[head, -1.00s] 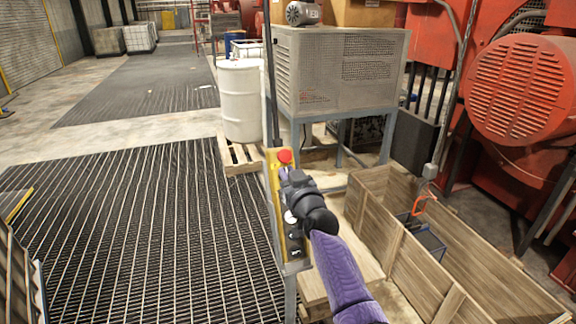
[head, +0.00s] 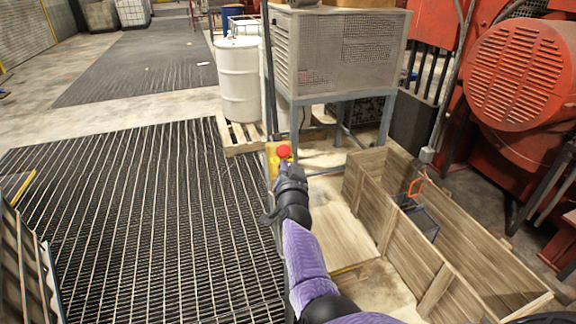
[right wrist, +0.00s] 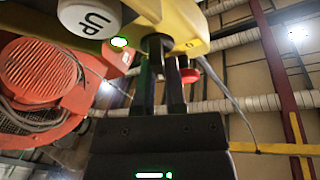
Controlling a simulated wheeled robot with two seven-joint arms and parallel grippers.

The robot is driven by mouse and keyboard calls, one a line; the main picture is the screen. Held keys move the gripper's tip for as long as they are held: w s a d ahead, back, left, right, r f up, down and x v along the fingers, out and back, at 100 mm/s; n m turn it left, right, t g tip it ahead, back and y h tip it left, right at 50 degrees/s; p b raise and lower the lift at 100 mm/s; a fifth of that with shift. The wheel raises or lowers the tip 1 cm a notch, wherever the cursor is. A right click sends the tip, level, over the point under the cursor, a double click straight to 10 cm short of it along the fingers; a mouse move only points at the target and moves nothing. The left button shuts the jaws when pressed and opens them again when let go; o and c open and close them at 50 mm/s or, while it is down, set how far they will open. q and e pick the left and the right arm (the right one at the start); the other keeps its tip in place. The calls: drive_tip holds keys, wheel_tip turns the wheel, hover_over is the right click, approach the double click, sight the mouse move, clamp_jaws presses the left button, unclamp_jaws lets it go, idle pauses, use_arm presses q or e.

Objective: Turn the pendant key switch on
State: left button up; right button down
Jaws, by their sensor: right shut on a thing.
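The yellow pendant (head: 271,158) stands near the middle of the head view with a red mushroom button (head: 284,151) at its top. My right gripper (head: 289,170) is in front of it, and my purple forearm hides most of its face. In the right wrist view the pendant (right wrist: 185,22) shows at the top, with a white UP button (right wrist: 88,17) and a lit green lamp (right wrist: 119,42). There my right gripper (right wrist: 163,58) is shut on the dark key switch (right wrist: 157,41) at the pendant's face. The key's turned position cannot be told. My left gripper is out of view.
An open wooden crate (head: 436,285) stands to the right of my arm. A metal cabinet on legs (head: 345,55) and a white drum on a pallet (head: 239,85) stand behind the pendant. Dark floor grating (head: 130,220) is clear on the left.

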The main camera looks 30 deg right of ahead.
idle(0.4)
drive_tip(key=c, duration=1)
unclamp_jaws()
drive_tip(key=shift+o, duration=0.2)
drive_tip(key=p+v, duration=0.7)
drive_tip(key=v, duration=0.2)
drive_tip(key=shift+s+a+p, duration=0.25)
drive_tip(key=shift+s+p, duration=0.05)
drive_tip(key=shift+s, duration=0.05)
